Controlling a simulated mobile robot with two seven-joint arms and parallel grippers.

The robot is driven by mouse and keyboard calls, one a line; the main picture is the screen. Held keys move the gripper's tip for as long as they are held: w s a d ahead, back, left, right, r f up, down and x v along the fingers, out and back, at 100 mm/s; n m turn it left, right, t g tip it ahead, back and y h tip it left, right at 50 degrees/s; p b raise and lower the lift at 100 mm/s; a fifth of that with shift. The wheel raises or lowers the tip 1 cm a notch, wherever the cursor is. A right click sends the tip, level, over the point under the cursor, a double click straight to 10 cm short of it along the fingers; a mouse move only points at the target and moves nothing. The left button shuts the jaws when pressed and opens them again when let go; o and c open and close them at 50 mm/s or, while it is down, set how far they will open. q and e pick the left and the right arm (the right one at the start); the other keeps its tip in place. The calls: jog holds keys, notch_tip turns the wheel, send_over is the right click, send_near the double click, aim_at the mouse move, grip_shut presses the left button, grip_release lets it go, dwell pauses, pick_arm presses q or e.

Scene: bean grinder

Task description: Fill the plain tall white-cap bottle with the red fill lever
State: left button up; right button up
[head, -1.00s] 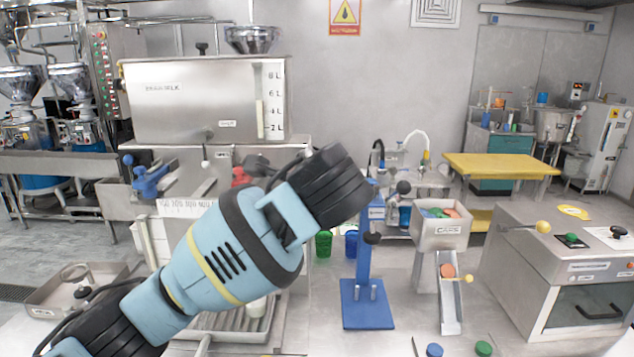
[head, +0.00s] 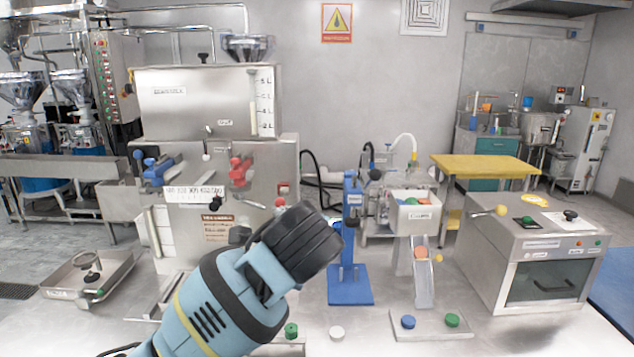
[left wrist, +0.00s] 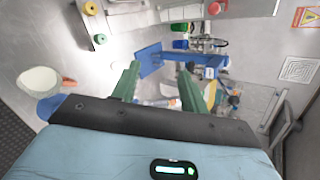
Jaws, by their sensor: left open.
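The red fill lever (head: 240,172) sits on the front of the steel dispenser (head: 205,105), right of a blue lever (head: 157,170). My left arm crosses the front of the dispenser in the head view and hides part of its base. The fingers of my left gripper are hidden there. In the left wrist view my left gripper (left wrist: 158,67) is open, its green fingers apart with nothing held between them. I cannot make out the plain tall white-cap bottle in either current view. My right gripper is not in view.
A blue press stand (head: 350,285), a cap dispenser (head: 415,215) and a steel oven-like box (head: 545,250) stand to the right. A white cap (head: 336,333) and a green cap (head: 291,330) are near the front. A metal tray (head: 65,285) is at left.

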pick_arm(q)
jog(key=s+a+f+n+g+h, duration=0.1)
jog(key=s+a+f+n+g, duration=0.15)
jog(key=s+f, duration=0.45)
jog(key=s+a+f+n+g+h, duration=0.1)
jog(key=s+a+f+n, duration=0.25)
jog(key=f, duration=0.75)
jog(key=s+a+f+n+g+h, duration=0.1)
jog(key=s+a+f+n+g, duration=0.1)
jog(key=s+f+n, duration=0.35)
jog(key=s+a+f+n+g+y, duration=0.1)
jog(key=s+a+f+n, duration=0.4)
jog(key=s, duration=0.7)
jog(key=s+a+f+n+g+y, duration=0.1)
jog(key=s+a+f+n+g, duration=0.15)
jog(key=s+a+f, duration=0.7)
jog(key=w+d+f+t+h, duration=0.2)
jog(key=w+d+f+t, duration=0.2)
jog(key=f+t, duration=0.3)
jog(key=shift+d+f+n+t, duration=0.3)
jog(key=shift+d+t, duration=0.2)
jog(key=shift+d, duration=0.1)
